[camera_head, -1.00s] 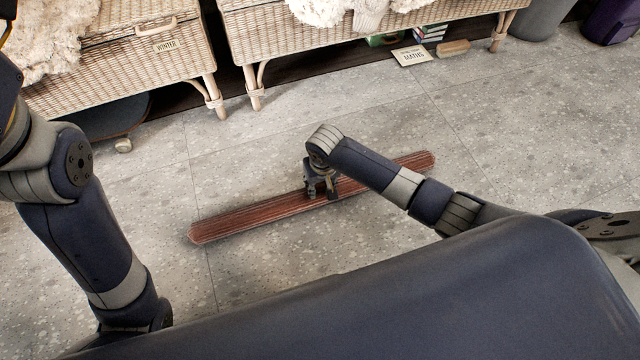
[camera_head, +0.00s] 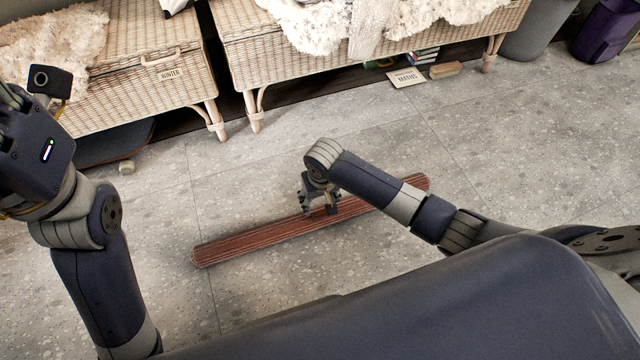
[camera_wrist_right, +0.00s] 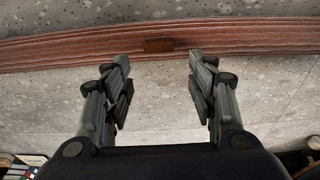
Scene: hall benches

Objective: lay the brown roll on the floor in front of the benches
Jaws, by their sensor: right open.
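The brown roll (camera_head: 258,241) is a long reddish-brown ribbed strip. It lies flat on the floor in front of the benches, slanting up to the right. My right gripper (camera_head: 318,209) is low over its middle, open and empty. In the right wrist view the roll (camera_wrist_right: 70,44) runs across the top, beyond the open fingertips (camera_wrist_right: 158,58), with a small darker patch at its middle. The wicker benches (camera_head: 235,75) stand behind it. My left arm is at the left edge of the head view; its fingers are not in view.
Cream fleeces lie on the benches. Under the right bench are a "Maths" card (camera_head: 406,78), books and a wooden block (camera_head: 446,70). A grey bin (camera_head: 537,35) and a purple bin (camera_head: 606,38) stand at the back right. Floor (camera_head: 520,150) to the right is clear.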

